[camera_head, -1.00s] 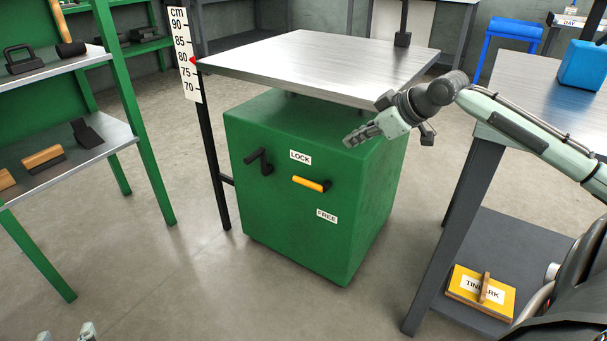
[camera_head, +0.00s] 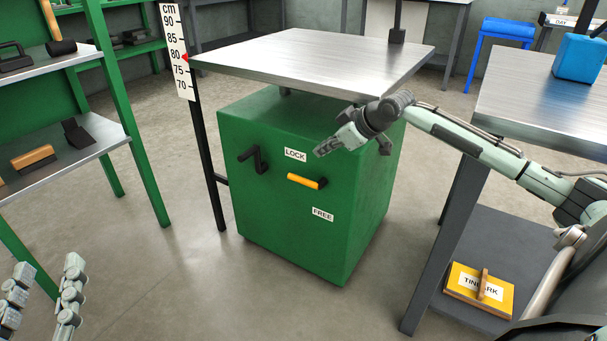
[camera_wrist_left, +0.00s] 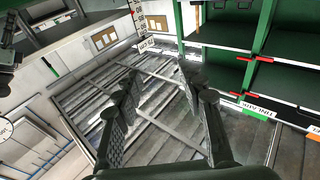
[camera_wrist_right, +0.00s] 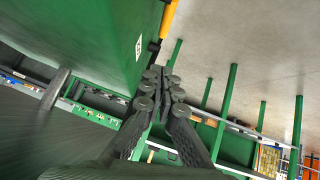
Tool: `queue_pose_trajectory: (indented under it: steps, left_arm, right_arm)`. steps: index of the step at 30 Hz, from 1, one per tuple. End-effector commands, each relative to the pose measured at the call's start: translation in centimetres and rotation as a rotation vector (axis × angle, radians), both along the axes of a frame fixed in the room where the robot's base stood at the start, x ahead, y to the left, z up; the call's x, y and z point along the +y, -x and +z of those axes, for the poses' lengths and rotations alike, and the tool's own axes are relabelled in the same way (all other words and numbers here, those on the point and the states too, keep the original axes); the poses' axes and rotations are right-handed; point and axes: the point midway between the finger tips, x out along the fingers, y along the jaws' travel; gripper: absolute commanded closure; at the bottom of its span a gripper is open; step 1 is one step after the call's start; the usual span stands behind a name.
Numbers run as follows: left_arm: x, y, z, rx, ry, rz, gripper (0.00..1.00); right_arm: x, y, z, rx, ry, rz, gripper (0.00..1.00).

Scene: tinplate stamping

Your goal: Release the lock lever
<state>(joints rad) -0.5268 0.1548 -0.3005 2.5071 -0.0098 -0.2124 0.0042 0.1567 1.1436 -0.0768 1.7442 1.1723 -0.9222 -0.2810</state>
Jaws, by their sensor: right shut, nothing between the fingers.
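The lock lever has a yellow grip (camera_head: 303,181) and a black end, and sits on the front of the green cabinet (camera_head: 280,225). It lies nearly level, just below the LOCK label (camera_head: 295,154) and above the FREE label (camera_head: 322,214). The yellow grip also shows at the top of the right wrist view (camera_wrist_right: 168,18). My right gripper (camera_head: 322,151) is shut and empty, above and slightly right of the lever, apart from it. In the right wrist view its fingers (camera_wrist_right: 160,78) meet. My left gripper (camera_head: 42,295) is open and empty at the lower left, far from the cabinet.
A metal tabletop (camera_head: 310,55) stands above the cabinet, overhanging it. A black crank (camera_head: 252,158) sticks out left of the lever. A height scale (camera_head: 178,50) stands at the left. A workbench (camera_head: 530,100) is at the right and a green shelf (camera_head: 60,150) at the left. Floor before the cabinet is clear.

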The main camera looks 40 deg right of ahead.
Motion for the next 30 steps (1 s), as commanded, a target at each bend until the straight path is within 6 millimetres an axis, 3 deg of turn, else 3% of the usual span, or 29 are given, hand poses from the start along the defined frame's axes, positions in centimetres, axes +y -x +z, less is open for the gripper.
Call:
queue_pose_trajectory:
  steps: [6,14,21,30]
  left_arm:
    - [-0.7,1.1,2.9,-0.140,0.074,-0.022,0.60]
    - [-0.3,1.7,5.0,-0.278,0.122,-0.017,0.60]
    - [0.3,2.4,6.5,-0.385,0.155,-0.009,0.60]
    - [0.4,2.6,6.9,-0.409,0.161,-0.007,0.60]
  right_arm:
    - [0.9,-3.6,-3.5,-0.001,-0.004,0.001,1.00]
    - [1.7,-7.3,-7.2,0.000,-0.002,0.002,1.00]
    - [1.0,-7.2,-10.3,0.002,0.001,0.002,1.00]
    - [0.8,-7.2,-10.8,0.001,0.001,0.002,1.00]
